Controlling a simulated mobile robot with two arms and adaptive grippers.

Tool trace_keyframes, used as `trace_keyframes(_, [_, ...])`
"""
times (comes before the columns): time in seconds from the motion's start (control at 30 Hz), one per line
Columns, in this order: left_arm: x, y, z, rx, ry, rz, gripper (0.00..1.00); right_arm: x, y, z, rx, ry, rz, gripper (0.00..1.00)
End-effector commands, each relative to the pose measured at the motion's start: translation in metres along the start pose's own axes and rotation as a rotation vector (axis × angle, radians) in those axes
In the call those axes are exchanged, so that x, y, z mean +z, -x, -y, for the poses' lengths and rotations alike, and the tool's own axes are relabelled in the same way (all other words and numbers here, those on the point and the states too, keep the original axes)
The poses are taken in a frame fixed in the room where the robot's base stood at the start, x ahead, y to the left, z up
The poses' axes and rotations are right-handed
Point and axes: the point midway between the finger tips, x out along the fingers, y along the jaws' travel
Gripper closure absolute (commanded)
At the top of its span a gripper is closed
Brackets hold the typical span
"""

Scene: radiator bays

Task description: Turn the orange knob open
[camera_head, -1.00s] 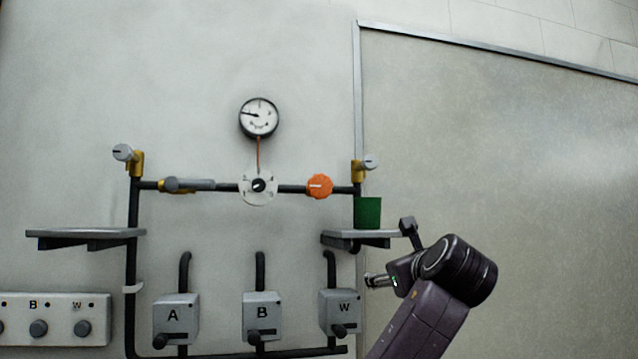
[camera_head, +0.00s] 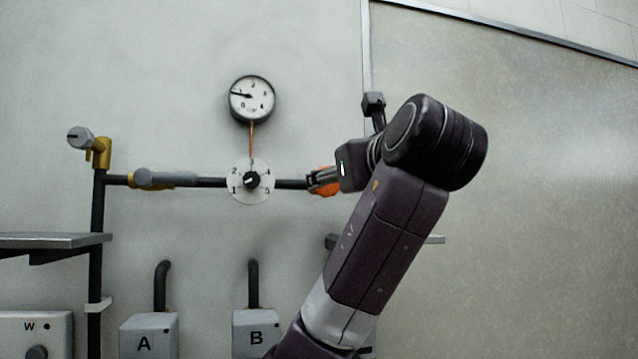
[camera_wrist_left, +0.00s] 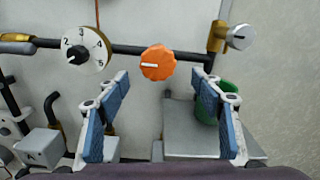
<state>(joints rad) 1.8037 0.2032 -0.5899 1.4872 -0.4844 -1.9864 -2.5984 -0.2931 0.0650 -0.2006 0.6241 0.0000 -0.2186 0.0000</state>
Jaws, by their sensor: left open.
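The orange knob (camera_head: 328,190) sits on the dark horizontal pipe and is partly covered by my left gripper in the head view. In the left wrist view the whole orange knob (camera_wrist_left: 158,62) shows, with a white mark pointing left. My left gripper (camera_head: 317,181) is open in front of it. Its blue-padded fingers (camera_wrist_left: 160,80) stand apart in the left wrist view, with the knob beyond and between their tips. I see no contact with the knob. My right gripper is not in view.
A numbered dial (camera_head: 250,181) is on the pipe left of the knob, under a round gauge (camera_head: 252,98). A grey-capped brass valve (camera_wrist_left: 238,37) is to the right. A green cup (camera_wrist_left: 207,103) stands on a shelf (camera_wrist_left: 185,130) below. Grey boxes A (camera_head: 148,338) and B (camera_head: 256,330) hang lower.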

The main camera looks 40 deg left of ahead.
Motion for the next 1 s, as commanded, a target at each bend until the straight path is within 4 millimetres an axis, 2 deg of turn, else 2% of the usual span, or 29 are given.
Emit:
trace_keyframes(0.1, [0.006,0.002,-0.004,0.004,-0.005,0.005,0.4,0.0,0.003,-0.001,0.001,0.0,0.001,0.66])
trace_keyframes(0.27, [0.01,-0.005,-0.004,0.007,-0.005,0.007,0.4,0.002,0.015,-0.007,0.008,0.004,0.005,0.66])
trace_keyframes(0.47, [0.011,-0.023,-0.004,0.009,-0.006,0.006,0.4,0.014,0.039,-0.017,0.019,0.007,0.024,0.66])
trace_keyframes(0.6, [0.009,-0.046,-0.004,0.008,-0.007,0.001,0.4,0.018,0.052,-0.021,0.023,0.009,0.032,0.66])
trace_keyframes(0.8, [0.006,-0.069,-0.004,0.006,-0.005,0.002,0.4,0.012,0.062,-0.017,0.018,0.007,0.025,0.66])
trace_keyframes(1.0, [0.005,-0.075,-0.004,0.005,-0.004,0.003,0.4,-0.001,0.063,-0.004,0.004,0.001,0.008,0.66])
